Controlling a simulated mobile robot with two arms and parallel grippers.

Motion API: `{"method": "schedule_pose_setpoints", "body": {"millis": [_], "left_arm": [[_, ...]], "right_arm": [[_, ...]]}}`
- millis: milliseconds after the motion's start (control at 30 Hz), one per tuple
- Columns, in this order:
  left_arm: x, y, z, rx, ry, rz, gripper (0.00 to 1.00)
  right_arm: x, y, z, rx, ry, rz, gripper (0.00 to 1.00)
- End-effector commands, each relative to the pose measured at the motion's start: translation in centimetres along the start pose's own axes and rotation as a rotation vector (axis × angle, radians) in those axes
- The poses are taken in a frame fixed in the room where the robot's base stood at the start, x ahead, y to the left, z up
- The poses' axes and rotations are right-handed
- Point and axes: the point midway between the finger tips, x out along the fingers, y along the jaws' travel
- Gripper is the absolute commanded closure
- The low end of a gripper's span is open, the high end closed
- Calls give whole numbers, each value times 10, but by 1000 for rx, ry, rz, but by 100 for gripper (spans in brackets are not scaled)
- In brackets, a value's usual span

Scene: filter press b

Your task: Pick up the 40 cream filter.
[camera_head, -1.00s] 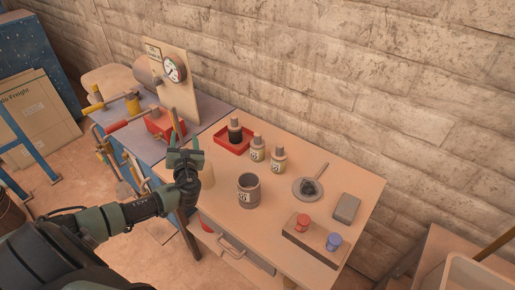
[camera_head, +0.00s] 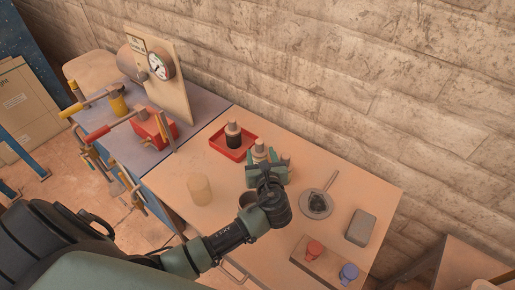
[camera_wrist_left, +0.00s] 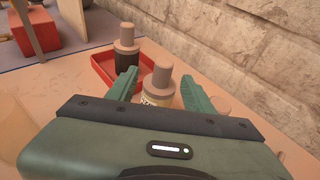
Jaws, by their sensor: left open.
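Two cream filters with grey-brown caps stand upright on the table. The left one (camera_head: 260,150) is partly hidden by my left gripper (camera_head: 266,170); the right one (camera_head: 287,160) is just beside the gripper. In the left wrist view, the left cream filter (camera_wrist_left: 161,82) stands between the two green fingers of my open gripper (camera_wrist_left: 160,90), with no grip on it visible. The right cream filter (camera_wrist_left: 221,103) shows past the right finger. The filter labels are too small or covered to read now, so I cannot tell which is the 40. My right gripper is not in view.
A red tray (camera_head: 217,150) holds a dark filter (camera_head: 233,134) behind. A plain cream cylinder (camera_head: 199,188) stands left; a grey can (camera_head: 246,199) is partly hidden by my arm. A pan (camera_head: 317,206), grey block (camera_head: 361,228) and red and blue knobs lie right.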

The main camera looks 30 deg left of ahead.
Motion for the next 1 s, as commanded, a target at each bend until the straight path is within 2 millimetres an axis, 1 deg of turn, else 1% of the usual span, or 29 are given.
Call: {"method": "schedule_pose_setpoints", "body": {"millis": [67,100,167,200,300,367,467,600,733,867,900,967,1000], "left_arm": [[7,0,1,0,0,1,48],[12,0,2,0,0,1,48],[19,0,2,0,-1,2,48],[23,0,3,0,-1,2,48],[34,-2,6,-1,-1,2,48],[43,-3,8,1,0,2,48],[57,-5,9,0,1,2,48],[72,-4,6,0,1,1,48],[75,-4,6,-1,1,0,48],[75,-4,6,-1,1,0,48],[75,-4,6,-1,1,0,54],[75,-4,6,-1,1,0,70],[75,-4,6,-1,1,0,82]], "right_arm": [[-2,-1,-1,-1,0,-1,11],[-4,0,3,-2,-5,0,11],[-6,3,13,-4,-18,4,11],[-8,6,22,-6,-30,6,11],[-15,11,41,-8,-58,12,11],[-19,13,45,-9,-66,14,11],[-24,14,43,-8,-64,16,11],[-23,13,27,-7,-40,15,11],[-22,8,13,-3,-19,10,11],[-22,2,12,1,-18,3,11],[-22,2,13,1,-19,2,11],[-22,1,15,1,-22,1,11],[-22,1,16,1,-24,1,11]]}}
